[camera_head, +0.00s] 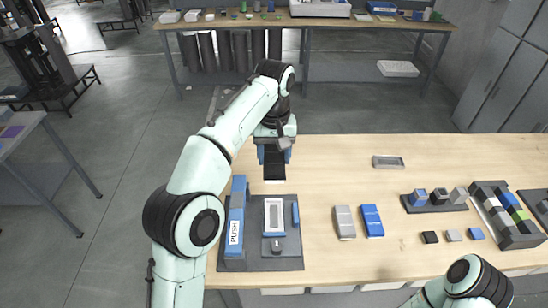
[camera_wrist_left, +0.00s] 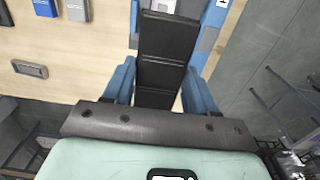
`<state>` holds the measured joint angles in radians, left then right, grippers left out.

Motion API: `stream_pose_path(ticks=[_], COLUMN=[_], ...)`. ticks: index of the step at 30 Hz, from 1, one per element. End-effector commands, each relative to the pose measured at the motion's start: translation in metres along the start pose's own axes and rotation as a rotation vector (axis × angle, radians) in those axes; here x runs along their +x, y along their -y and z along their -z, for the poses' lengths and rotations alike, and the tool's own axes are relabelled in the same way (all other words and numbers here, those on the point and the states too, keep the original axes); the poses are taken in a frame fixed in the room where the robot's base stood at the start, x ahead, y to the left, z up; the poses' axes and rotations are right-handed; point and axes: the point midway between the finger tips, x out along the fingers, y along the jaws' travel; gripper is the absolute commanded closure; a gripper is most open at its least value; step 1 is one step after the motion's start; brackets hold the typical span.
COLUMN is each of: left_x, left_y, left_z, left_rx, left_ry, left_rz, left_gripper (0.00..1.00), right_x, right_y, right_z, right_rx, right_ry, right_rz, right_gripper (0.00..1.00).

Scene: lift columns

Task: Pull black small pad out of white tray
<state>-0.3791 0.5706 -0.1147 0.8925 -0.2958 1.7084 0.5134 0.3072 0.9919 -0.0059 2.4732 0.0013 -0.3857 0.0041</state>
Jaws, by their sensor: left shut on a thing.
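My left gripper (camera_head: 274,155) is shut on the black small pad (camera_head: 274,168), with one blue finger on each side of it. In the left wrist view the pad (camera_wrist_left: 168,50) runs as a long dark strip between the fingers (camera_wrist_left: 160,90) toward the grey fixture. The white tray (camera_head: 274,201) is a narrow frame on the fixture, nearer than the pad in the head view. A gap of bare wood shows between pad and tray there. The pad's far end is hidden under the gripper. Only my right arm shows at the bottom right; its gripper is out of view.
The grey fixture (camera_head: 262,262) carries a blue bar marked PUSH (camera_head: 235,225). A grey box (camera_head: 344,222) and blue box (camera_head: 372,220) stand to the right. A small grey tray (camera_head: 388,162) lies farther back. Block racks (camera_head: 507,215) fill the right side.

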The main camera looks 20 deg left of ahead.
Motion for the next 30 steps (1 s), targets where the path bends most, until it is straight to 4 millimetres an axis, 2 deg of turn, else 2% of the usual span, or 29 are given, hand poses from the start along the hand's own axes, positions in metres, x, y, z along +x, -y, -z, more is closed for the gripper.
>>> stream_pose_path(ticks=[18,30], left_x=[-0.031,-0.035], left_y=[0.000,0.000], left_z=[0.000,0.000], left_rx=[0.000,0.000], left_ry=[-0.002,-0.001], left_rz=[-0.001,0.000], left_gripper=[0.85,0.85], right_x=[0.000,0.000], right_y=[0.000,0.000], right_z=[0.000,0.000], right_rx=[0.000,0.000], right_ry=[0.000,0.000], right_rz=[0.000,0.000], right_gripper=[0.43,0.43])
